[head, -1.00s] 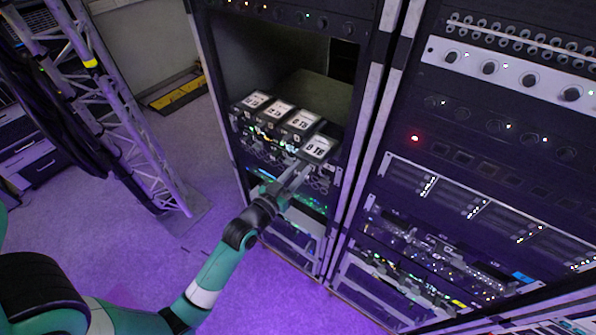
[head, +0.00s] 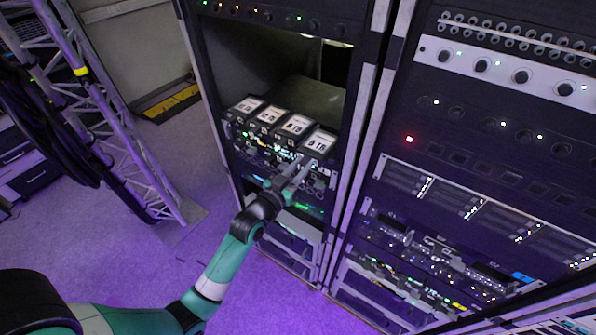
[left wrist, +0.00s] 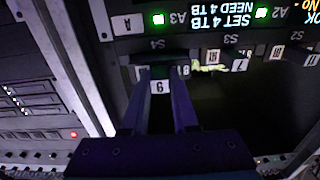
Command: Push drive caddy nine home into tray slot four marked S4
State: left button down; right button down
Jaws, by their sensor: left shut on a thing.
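Drive caddy nine (head: 320,141) is the rightmost of a row of dark caddies with white top labels in the open rack bay. It stands slightly forward of its neighbours in the head view. In the left wrist view, which is upside down, its white tag reads 9 (left wrist: 160,87), in line with the S4 mark (left wrist: 157,44) on the tray edge. My left gripper (head: 300,168) is shut on the front of caddy nine; its two fingers (left wrist: 166,98) flank the tag. How deep the caddy's rear sits is hidden. My right gripper is not in view.
Other caddies (head: 271,115) stand close on the left. The rack's right post (head: 357,150) is close to caddy nine. A truss with black cables (head: 75,120) stands at left; purple floor lies clear between.

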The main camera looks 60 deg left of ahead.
aim_at(308, 159)
pick_arm(q)
jog(key=shift+x, duration=0.9)
jog(key=shift+w+a+b, duration=0.1)
jog(key=shift+b, duration=0.25)
jog(key=shift+w+a+r+b, duration=0.1)
jog(key=shift+w+a+b, duration=0.25)
jog(key=shift+w, duration=0.2)
jog(key=c, duration=0.6)
grip_release()
jog(key=shift+d, duration=0.1)
jog(key=shift+s+d, duration=0.1)
jog(key=shift+s, duration=0.15)
jog(key=v, duration=1.1)
